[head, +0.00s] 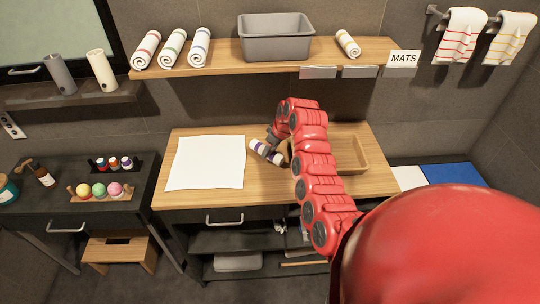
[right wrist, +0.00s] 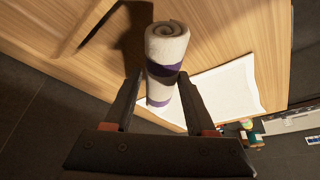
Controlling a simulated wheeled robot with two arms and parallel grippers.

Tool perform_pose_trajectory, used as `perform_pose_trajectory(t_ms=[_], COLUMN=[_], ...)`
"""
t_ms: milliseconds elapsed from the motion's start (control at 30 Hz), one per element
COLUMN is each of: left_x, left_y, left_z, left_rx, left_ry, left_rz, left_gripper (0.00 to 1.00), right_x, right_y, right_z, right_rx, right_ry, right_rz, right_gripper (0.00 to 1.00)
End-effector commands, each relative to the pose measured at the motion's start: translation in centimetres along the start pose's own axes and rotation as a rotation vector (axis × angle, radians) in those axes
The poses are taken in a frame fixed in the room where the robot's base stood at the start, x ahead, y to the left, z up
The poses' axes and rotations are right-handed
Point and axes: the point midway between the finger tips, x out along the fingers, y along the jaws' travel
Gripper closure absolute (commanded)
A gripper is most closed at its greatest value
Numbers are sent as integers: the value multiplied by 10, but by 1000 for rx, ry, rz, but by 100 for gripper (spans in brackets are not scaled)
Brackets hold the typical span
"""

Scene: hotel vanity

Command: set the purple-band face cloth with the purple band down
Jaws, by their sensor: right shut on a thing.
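The rolled purple-band face cloth (head: 266,152) is white with purple bands. My right gripper (head: 273,144) is shut on it, over the wooden counter (head: 260,190) just right of the white mat (head: 207,163). In the right wrist view the cloth (right wrist: 166,45) stands out between the two fingers of the gripper (right wrist: 158,88), its spiral end facing away. A shadow lies on the counter beside it; I cannot tell how high it is held. My right arm hides part of the gripper in the head view. My left gripper is not in view.
A wooden tray (head: 353,155) is on the counter, partly behind my right arm. The shelf above holds several rolled cloths (head: 172,48) and a grey bin (head: 276,37). The white mat is bare. A dark side table (head: 75,215) with small bottles and colored balls stands left.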

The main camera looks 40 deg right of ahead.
Motion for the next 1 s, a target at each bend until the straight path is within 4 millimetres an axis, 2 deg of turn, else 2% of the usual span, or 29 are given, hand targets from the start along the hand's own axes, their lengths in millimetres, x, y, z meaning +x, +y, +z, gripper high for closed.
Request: perform_pose_trajectory(t_ms=[200, 433, 867, 900, 1000], left_x=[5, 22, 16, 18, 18], left_y=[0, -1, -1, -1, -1], left_z=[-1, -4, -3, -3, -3], left_rx=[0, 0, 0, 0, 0], left_ry=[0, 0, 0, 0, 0], left_rz=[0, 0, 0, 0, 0], left_gripper=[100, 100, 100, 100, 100], right_x=[2, 29, 40, 38, 38], right_y=[3, 2, 2, 2, 2], right_z=[-2, 10, 13, 13, 13], right_rx=[3, 2, 1, 1, 1], right_ry=[-1, -3, 0, 0, 0], right_rz=[1, -1, 2, 2, 2], right_gripper=[89, 89, 89, 39, 21])
